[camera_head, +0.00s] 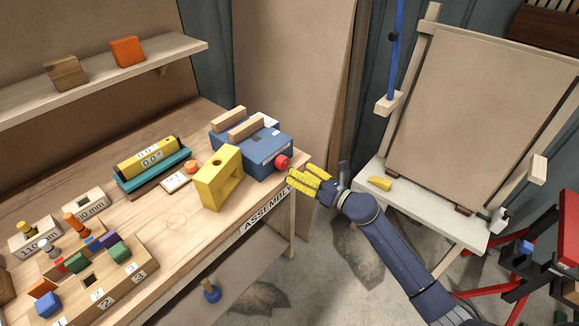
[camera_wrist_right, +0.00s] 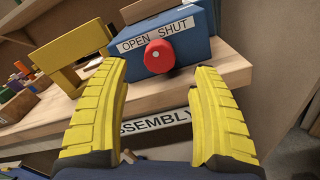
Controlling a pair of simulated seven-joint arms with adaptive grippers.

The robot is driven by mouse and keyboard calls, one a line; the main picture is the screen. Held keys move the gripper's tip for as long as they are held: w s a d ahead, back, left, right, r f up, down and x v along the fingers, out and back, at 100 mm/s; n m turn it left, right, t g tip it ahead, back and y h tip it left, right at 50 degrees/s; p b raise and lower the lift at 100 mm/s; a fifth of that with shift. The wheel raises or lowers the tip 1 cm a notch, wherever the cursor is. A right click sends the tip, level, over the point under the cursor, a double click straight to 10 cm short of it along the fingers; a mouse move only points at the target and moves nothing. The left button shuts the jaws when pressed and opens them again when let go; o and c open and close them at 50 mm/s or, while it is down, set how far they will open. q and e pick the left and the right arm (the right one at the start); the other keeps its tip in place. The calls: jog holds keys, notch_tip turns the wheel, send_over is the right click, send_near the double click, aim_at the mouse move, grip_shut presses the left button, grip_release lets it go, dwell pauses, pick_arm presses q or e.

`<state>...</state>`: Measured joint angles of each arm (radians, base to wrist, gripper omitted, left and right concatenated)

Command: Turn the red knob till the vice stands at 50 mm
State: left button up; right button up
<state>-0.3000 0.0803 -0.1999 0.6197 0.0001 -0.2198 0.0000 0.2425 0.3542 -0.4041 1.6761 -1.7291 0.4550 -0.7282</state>
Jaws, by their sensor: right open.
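The vice (camera_head: 258,150) is a blue block with wooden jaw pieces on top, at the right end of the workbench. The red knob (camera_head: 282,163) is on its right end. In the right wrist view the red knob (camera_wrist_right: 159,56) sits below an "OPEN SHUT" label, ahead of my fingers and between their tips. My right gripper (camera_head: 291,180) has yellow fingers and is open and empty, just off the bench edge, apart from the knob. The vice's opening in millimetres cannot be read. My left gripper is not in view.
A yellow frame block (camera_head: 218,178) stands on the bench left of the vice. A teal-based yellow gauge (camera_head: 152,160) and numbered wooden blocks (camera_head: 98,287) lie further left. The bench edge carries an "ASSEMBLY" label (camera_head: 267,211). An easel board (camera_head: 485,110) stands at right.

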aim_at(286, 164)
jog(key=shift+v, duration=2.45)
jog(key=s+d+n, duration=0.1)
jog(key=s+d, duration=0.2)
jog(key=d, duration=0.1)
jog(key=w+a+n, duration=0.1)
jog(key=w+a, duration=0.2)
jog(key=a, duration=0.1)
jog(key=w+a+n, duration=0.1)
jog(key=w+a, duration=0.3)
jog(key=w+a+n, duration=0.1)
jog(key=w+a, duration=0.3)
jog(key=shift+w+a+n, duration=0.2)
jog(key=shift+n, duration=0.1)
jog(key=shift+o, duration=0.2)
jog(key=c, duration=1.3)
